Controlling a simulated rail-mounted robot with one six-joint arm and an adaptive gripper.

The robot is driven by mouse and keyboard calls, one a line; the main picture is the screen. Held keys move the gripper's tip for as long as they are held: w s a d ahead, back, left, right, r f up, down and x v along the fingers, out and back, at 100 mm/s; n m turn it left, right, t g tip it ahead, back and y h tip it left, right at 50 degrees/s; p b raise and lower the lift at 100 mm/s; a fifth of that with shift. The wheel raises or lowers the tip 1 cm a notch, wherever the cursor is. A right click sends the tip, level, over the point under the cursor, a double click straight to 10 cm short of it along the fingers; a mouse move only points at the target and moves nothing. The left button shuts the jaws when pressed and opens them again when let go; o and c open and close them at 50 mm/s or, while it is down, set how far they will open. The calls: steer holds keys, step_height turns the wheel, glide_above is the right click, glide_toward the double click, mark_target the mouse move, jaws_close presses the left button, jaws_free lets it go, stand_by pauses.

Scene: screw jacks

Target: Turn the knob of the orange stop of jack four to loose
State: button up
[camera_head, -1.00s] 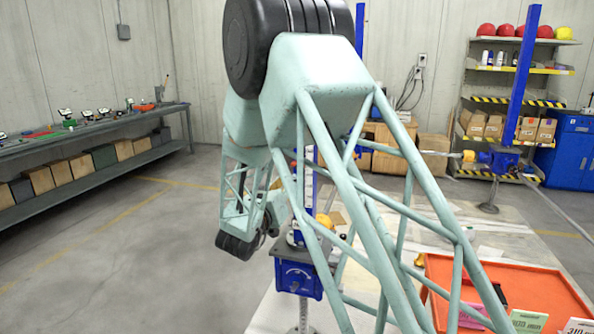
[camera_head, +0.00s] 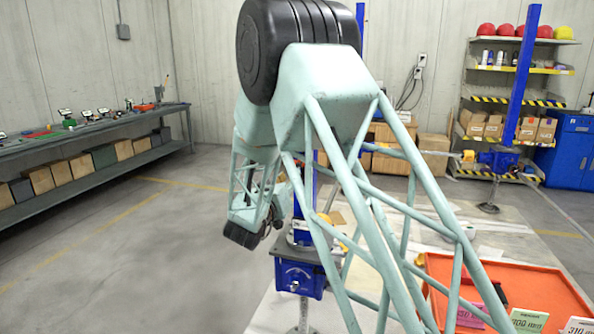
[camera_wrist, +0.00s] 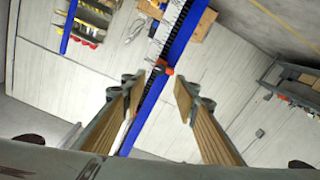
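In the wrist view my gripper (camera_wrist: 158,92) is open, with a wood-coloured finger pad on each side. A small orange stop (camera_wrist: 164,69) sits on a blue post (camera_wrist: 182,38) with a white scale and dark toothed strip. The stop appears between and just beyond the fingertips; I cannot tell how far beyond, and no contact shows. The knob's setting is too small to read. In the head view the near blue jack (camera_head: 298,275) stands behind my arm, its post partly covered. My gripper is not clearly visible there. No jack number is readable.
An orange tray (camera_head: 530,285) with coloured cards lies at the lower right. Another blue jack (camera_head: 500,160) stands farther back on the right. A long bench (camera_head: 90,135) runs along the left wall. The floor between the bench and the near jack is clear.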

steer(key=w+d+b, duration=0.1)
steer(key=w+d, duration=0.1)
steer(key=w, duration=0.7)
steer(key=shift+w, duration=0.4)
steer(key=c, duration=0.9)
